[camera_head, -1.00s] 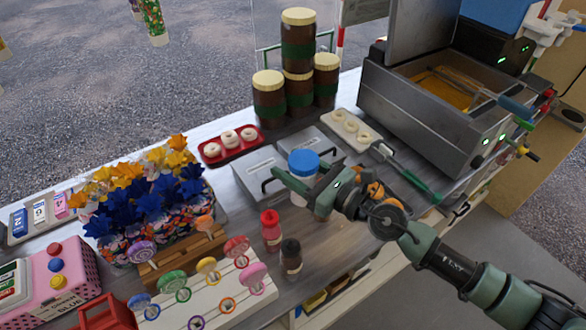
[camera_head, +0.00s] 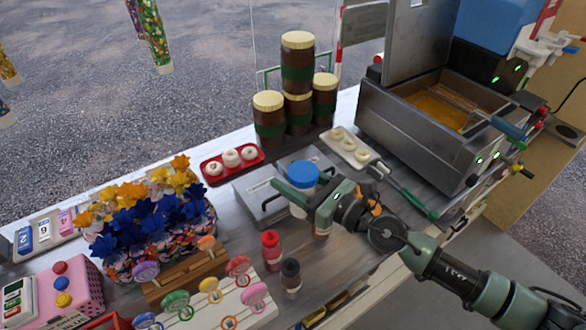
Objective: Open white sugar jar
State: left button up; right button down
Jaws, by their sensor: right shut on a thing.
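The white sugar jar (camera_head: 297,211) stands upright on the counter near the middle of the view. Its round blue lid (camera_head: 303,174) is on top. My right gripper (camera_head: 298,194) comes in from the right and is shut on the jar, with a green finger crossing its front just below the lid. The finger and hand hide much of the white body. My left gripper is not in view.
Metal bins (camera_head: 262,198) with black handles lie behind and left of the jar. Red (camera_head: 271,249) and dark (camera_head: 290,276) bottles stand in front. A doughnut tray (camera_head: 232,160), stacked brown jars (camera_head: 298,70) and a fryer (camera_head: 425,125) stand behind.

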aim_at(293, 208)
jog(key=shift+s+a+r, duration=0.1)
jog(key=shift+r, duration=0.05)
jog(key=shift+s+d+f+m+t+h+b, duration=0.1)
jog(key=shift+s+f+m+t+h+b, duration=0.25)
jog(key=shift+s, duration=0.85)
jog(key=shift+s+d+f+m+t+h+b, duration=0.1)
jog(key=shift+s+f+m+t+h+b, duration=0.1)
jog(key=shift+s+m+t+h+b, duration=0.7)
jog(key=shift+s+d+f+n+g+y+b, duration=0.15)
jog(key=shift+s+f+b, duration=0.15)
jog(key=shift+s, duration=1.15)
jog(key=s+d+f+m+t+h+b, duration=0.1)
jog(key=s+d+f+m+h, duration=0.1)
jog(key=d, duration=0.4)
jog(key=s+d+f+m+t+h+b, duration=0.2)
jog(key=s+d+m+h, duration=0.1)
jog(key=s+d+h, duration=0.2)
jog(key=s+d+f+m+t+h+b, duration=0.2)
jog(key=d+h, duration=0.3)
jog(key=d, duration=0.4)
jog(key=shift+s+d+f+m, duration=0.25)
jog(key=shift+s+f+m, duration=0.1)
jog(key=shift+s+m, duration=0.35)
